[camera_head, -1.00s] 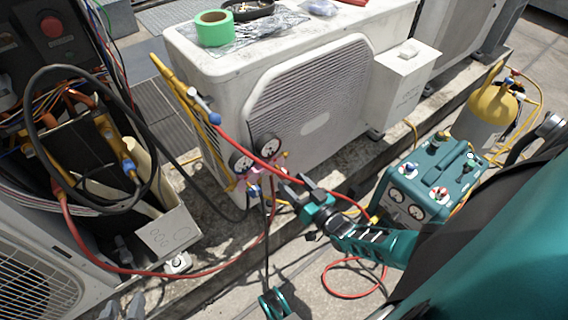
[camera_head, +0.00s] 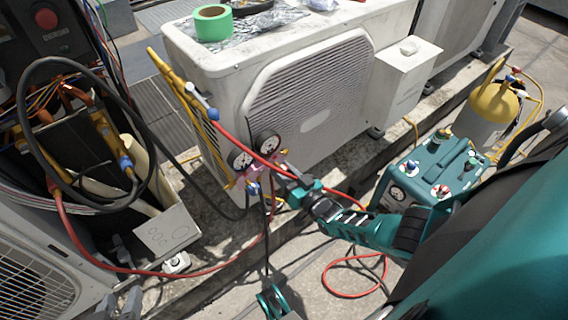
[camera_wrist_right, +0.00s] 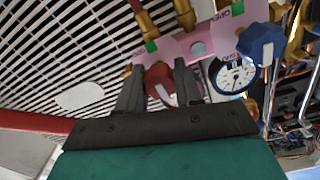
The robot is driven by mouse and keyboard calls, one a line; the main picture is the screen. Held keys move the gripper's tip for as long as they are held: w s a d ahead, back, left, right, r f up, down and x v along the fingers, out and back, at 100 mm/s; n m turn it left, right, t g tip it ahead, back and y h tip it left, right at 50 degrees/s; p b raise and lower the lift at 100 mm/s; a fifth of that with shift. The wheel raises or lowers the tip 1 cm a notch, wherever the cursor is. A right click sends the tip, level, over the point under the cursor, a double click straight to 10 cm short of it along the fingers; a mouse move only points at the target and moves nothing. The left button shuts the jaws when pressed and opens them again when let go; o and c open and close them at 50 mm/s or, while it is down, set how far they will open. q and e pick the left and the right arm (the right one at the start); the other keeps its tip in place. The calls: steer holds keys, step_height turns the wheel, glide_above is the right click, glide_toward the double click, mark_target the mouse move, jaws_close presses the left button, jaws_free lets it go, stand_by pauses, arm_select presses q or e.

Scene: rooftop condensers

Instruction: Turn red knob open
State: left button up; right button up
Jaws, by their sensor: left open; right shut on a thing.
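The red knob (camera_wrist_right: 158,82) sits on the pink manifold body (camera_wrist_right: 198,47), between my right gripper's two fingers in the right wrist view. My right gripper (camera_wrist_right: 158,85) is shut on it. In the head view, my right gripper (camera_head: 284,187) reaches the manifold from the right, and its fingers hide the knob. A blue knob (camera_wrist_right: 262,42) is on the manifold beside a round gauge (camera_wrist_right: 235,75). Two gauges (camera_head: 241,158) show on the manifold in the head view.
A white condenser (camera_head: 310,95) stands behind the manifold. Red hoses (camera_head: 231,138) and a black hose (camera_head: 267,238) run around it. A teal recovery machine (camera_head: 432,170) and a yellow cylinder (camera_head: 492,105) stand right. An opened unit with wiring (camera_head: 85,140) is left.

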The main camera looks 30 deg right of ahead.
steer(key=c, duration=0.4)
steer(key=shift+c, duration=0.2)
